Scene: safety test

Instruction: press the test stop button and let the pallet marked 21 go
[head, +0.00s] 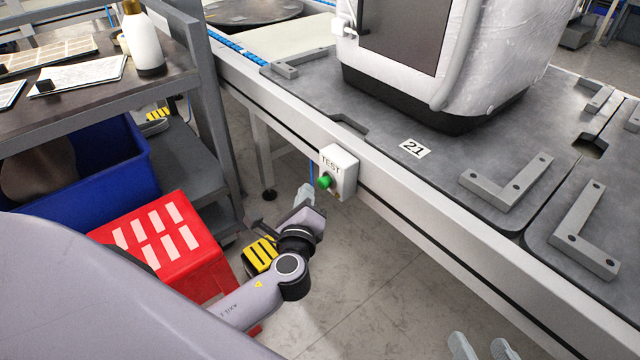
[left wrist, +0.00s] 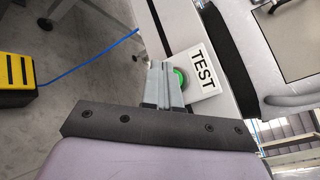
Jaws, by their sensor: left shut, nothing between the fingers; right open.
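The white TEST box (head: 339,170) is fixed to the side of the conveyor rail and has a green button (head: 324,181) on its face. In the left wrist view the TEST label (left wrist: 203,70) and part of the green button (left wrist: 180,78) show beside my fingertips. My left gripper (head: 306,192) is shut and empty, its tips close in front of and below the button; I cannot tell whether they touch it. The pallet marked 21 (head: 430,165) lies on the conveyor and carries a large white wrapped machine (head: 500,50). My right gripper (head: 482,345) is open at the bottom edge, only its fingertips showing.
A red step stool (head: 165,240), a blue bin (head: 115,175) and a yellow-black object (head: 260,254) stand below left. A workbench (head: 80,95) with a white bottle (head: 143,45) is at upper left. Grey corner brackets (head: 510,185) stand on the pallets. Open floor lies below the conveyor.

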